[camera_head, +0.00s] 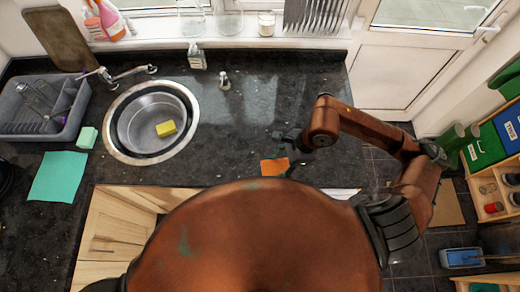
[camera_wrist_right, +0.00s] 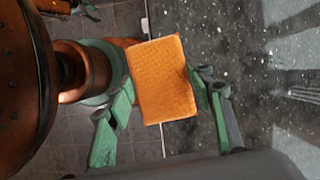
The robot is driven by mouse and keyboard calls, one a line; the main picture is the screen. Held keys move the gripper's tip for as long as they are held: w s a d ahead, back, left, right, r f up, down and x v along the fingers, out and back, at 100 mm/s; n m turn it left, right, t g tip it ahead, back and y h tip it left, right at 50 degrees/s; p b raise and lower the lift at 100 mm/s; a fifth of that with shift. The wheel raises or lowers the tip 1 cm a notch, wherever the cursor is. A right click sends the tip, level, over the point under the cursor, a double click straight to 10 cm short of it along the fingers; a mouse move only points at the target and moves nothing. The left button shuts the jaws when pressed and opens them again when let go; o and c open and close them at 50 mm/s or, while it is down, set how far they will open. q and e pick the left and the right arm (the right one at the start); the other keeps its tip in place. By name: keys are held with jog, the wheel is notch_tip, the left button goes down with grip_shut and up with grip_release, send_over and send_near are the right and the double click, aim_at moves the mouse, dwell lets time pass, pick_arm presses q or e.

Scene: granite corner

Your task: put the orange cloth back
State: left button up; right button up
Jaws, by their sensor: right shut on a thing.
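The orange cloth (camera_head: 274,167) is a small flat rectangle near the counter's front edge in the head view. In the right wrist view the cloth (camera_wrist_right: 162,72) shows a textured face between the green fingers. My right gripper (camera_head: 291,148) reaches in from the right and is shut on the cloth. In the wrist view the gripper (camera_wrist_right: 162,100) has one finger at each side of it, over the line between the dark counter and the tiled floor. Whether the cloth touches the counter cannot be told. My left gripper is not in view.
A round sink (camera_head: 130,150) holds a yellow sponge (camera_head: 166,128). A teal cloth (camera_head: 58,177), a green sponge (camera_head: 87,138) and a dish rack (camera_head: 40,120) lie left. The dark counter (camera_head: 250,115) right of the sink is mostly clear. Shelves with green bins (camera_head: 484,150) stand right.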

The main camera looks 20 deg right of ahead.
jog(key=shift+s+a+r+m, duration=0.1)
jog(key=shift+s+r+m, duration=0.1)
jog(key=shift+r+m, duration=0.3)
jog(key=w+a+f+p, duration=0.1)
jog(key=w+f+p, duration=0.25)
jog(key=w, duration=0.45)
send_over(258, 152)
jog(key=s+d, duration=0.1)
jog(key=f, duration=0.5)
jog(key=shift+s+d+f, duration=0.15)
jog(key=shift+s+f, duration=0.05)
jog(key=shift+w+f, duration=0.45)
jog(key=shift+f, duration=0.1)
notch_tip(258, 152, down, 3)
jog(key=shift+w+r+p, duration=0.1)
jog(key=shift+p, duration=0.65)
jog(key=shift+f, duration=0.3)
jog(key=o, duration=1.1)
